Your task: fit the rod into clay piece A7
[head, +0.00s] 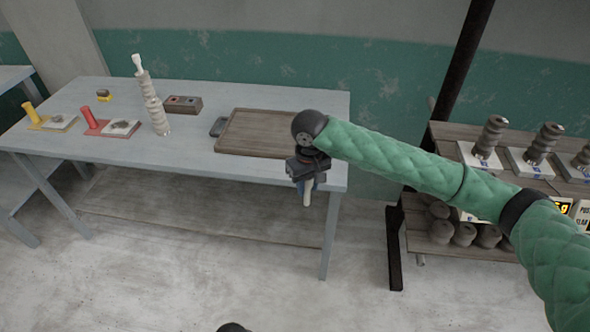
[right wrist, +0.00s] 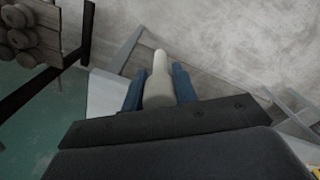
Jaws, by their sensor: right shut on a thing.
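My right gripper (head: 306,186) hangs just off the front right edge of the table. It is shut on a pale cream rod (head: 307,194), which points down. In the right wrist view the rod (right wrist: 160,78) sits between two blue fingers (right wrist: 158,88), its narrow end sticking out past them. Several ridged grey clay pieces, such as one (head: 490,137), stand on white labelled bases on the right shelf. Their labels are too small to read, so I cannot tell which is A7. My left gripper is not in view.
On the table (head: 200,152) stand a tall beige ridged column (head: 152,103), a wooden board (head: 257,132), a brown block (head: 183,104) and red (head: 89,117) and yellow (head: 31,114) tools. The shelf (head: 440,133) has a dark post. Floor between table and shelf is clear.

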